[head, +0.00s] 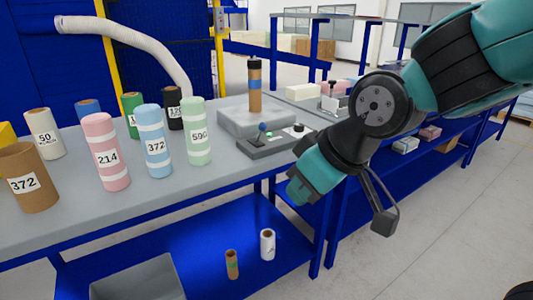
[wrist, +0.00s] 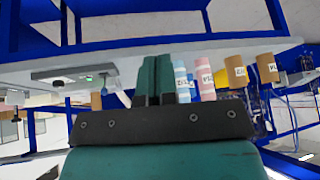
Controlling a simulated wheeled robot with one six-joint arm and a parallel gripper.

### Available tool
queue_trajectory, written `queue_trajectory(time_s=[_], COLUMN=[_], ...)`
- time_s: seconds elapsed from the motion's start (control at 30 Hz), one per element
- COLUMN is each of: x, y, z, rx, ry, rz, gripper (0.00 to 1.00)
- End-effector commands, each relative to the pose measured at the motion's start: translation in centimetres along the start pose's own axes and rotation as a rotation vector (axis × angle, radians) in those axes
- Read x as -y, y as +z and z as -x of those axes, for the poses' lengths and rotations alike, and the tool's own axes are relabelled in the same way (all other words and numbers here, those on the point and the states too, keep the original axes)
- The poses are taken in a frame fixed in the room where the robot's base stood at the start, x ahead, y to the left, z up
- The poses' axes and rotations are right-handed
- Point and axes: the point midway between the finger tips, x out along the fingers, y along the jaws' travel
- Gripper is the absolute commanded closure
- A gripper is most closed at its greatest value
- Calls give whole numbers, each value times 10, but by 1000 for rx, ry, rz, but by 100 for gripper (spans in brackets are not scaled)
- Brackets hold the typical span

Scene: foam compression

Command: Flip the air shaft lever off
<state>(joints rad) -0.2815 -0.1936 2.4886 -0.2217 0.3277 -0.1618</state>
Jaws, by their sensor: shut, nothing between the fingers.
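A dark grey control box (head: 278,143) lies on the grey table near its right front edge. A short lever with a blue knob (head: 262,127) stands on its left part, beside a small green light. The box (wrist: 72,73) also shows in the wrist view, upside down at the left, with the green light lit. I take this to be the air shaft lever. My gripper (head: 297,192) hangs in front of the table edge, below and right of the box, apart from it. Its teal fingers (wrist: 154,78) are together and empty in the wrist view.
Behind the box, a brown roll with a black top (head: 255,88) stands on a grey block (head: 238,120). Several numbered rolls, such as the green one (head: 196,133), stand to the left. A white hose (head: 130,38) arches behind. The blue lower shelf (head: 200,255) holds two small rolls.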

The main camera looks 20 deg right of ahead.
Motion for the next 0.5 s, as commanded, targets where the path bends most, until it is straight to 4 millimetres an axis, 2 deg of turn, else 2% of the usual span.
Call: queue_trajectory(time_s=[0.03, 0.1, 0.3, 0.5], x=[-16, -39, -101, -150], y=[3, -6, -28, -44], z=[-33, -55, -102, -133], rx=[-55, -135, -340, -507], ry=[54, 138, 407, 699], rz=[17, 50, 183, 372], gripper=[100, 100, 100, 100])
